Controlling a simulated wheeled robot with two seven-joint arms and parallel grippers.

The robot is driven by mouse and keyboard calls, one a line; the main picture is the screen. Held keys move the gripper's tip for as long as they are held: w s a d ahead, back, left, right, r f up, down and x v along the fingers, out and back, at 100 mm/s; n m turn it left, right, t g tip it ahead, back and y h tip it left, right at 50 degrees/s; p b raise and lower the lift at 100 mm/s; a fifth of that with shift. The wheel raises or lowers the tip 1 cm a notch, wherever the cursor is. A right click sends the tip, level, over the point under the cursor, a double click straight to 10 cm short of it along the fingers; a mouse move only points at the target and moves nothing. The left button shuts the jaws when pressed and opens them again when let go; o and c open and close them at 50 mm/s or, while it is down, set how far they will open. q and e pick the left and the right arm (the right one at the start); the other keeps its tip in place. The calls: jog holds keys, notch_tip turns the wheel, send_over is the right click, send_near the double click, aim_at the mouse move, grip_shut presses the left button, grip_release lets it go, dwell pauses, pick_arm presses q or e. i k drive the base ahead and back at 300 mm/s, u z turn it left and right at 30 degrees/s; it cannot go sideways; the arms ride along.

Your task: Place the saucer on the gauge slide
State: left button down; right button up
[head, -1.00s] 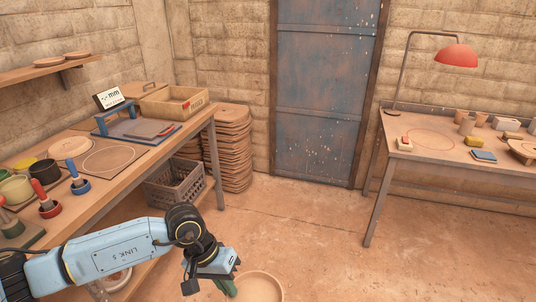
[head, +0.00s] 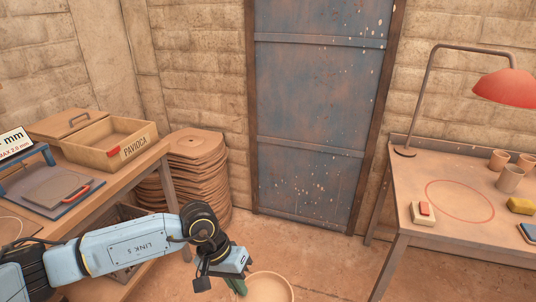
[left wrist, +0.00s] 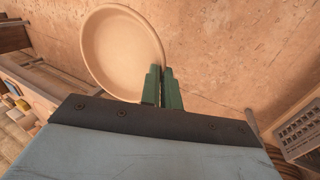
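The saucer (head: 272,287) is a pale clay dish with a raised rim. It is at the bottom of the head view and large in the left wrist view (left wrist: 122,50). My left gripper (head: 238,285) has its green fingers (left wrist: 163,82) closed on the saucer's rim and holds it above the floor. The gauge slide (head: 55,187) looks like a flat grey plate with a red handle, in the blue gauge (head: 72,205) on the left bench. The saucer is well to the right of it. My right gripper is out of view.
A wooden PAVIOCA box (head: 122,150) stands behind the gauge, and a display sign (head: 14,143) beside it. A stack of clay discs (head: 195,175) stands near the bench end. The right table (head: 440,235) carries cups and a red lamp (head: 505,88). Floor between is clear.

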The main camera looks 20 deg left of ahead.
aim_at(57, 186)
jog(key=u, duration=0.6)
jog(key=i, duration=1.2)
jog(key=u, duration=1.1)
